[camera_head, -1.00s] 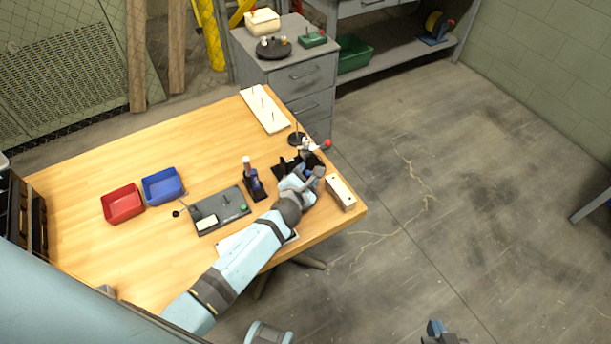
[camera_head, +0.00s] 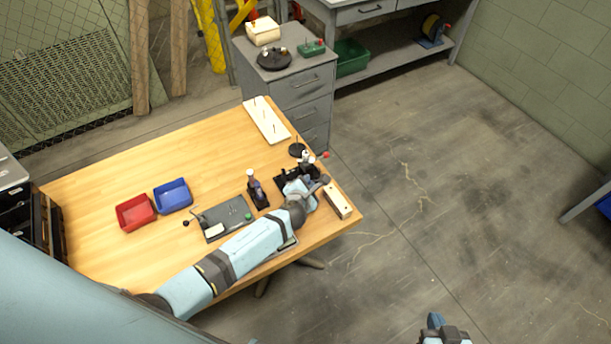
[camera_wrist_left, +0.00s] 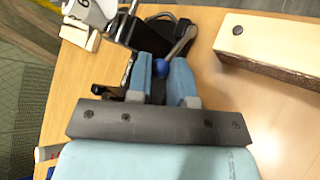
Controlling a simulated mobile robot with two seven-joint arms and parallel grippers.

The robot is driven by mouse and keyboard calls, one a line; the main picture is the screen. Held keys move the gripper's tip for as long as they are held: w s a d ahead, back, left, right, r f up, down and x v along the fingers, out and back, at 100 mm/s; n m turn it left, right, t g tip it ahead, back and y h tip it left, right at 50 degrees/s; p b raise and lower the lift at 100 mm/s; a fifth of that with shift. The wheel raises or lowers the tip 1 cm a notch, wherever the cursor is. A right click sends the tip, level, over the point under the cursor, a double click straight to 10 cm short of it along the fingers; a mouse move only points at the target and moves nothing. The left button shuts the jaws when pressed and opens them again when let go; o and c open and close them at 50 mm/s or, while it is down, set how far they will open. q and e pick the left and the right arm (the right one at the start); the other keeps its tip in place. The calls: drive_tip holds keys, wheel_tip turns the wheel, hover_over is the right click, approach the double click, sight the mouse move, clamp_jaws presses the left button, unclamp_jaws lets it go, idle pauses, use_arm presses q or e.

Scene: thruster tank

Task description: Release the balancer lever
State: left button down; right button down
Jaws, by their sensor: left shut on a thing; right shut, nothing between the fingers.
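The balancer (camera_wrist_left: 152,38) is a dark device with a pale grey-white part at the top left of the left wrist view. In the head view it sits near the table's right edge (camera_head: 288,171), partly covered by my left gripper (camera_head: 302,186). A grey lever rod with a blue ball knob (camera_wrist_left: 160,67) lies between the blue fingers of my left gripper (camera_wrist_left: 161,63). The fingers are shut on the knob. The rod (camera_wrist_left: 183,43) slants up and right from it. My right gripper (camera_head: 437,322) is shut and empty at the bottom of the head view, over the floor.
A cream block (camera_head: 338,201) lies right of the balancer, close to the table edge. A dark stand (camera_head: 257,190), a grey plate (camera_head: 226,215), a red tray (camera_head: 135,212) and a blue tray (camera_head: 173,195) are to the left. The left table top (camera_head: 100,262) is bare.

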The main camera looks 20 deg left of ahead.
use_arm(q)
drive_tip(key=shift+d+r+p, duration=0.2)
drive_tip(key=shift+r+p, duration=0.3)
drive_tip(key=shift+p, duration=0.05)
drive_tip(key=shift+f+g+p, duration=0.15)
drive_tip(key=shift+g+p, duration=0.15)
drive_tip(key=shift+p, duration=0.3)
drive_tip(key=shift+w+f, duration=0.1)
use_arm(e)
drive_tip(key=r, duration=0.1)
drive_tip(key=d+r, duration=0.1)
drive_tip(key=r, duration=0.1)
drive_tip(key=shift+s, duration=0.15)
drive_tip(key=shift+f, duration=0.15)
use_arm(q)
drive_tip(key=c, duration=1)
unclamp_jaws()
drive_tip(key=shift+a, duration=0.1)
use_arm(e)
drive_tip(key=shift+a, duration=0.1)
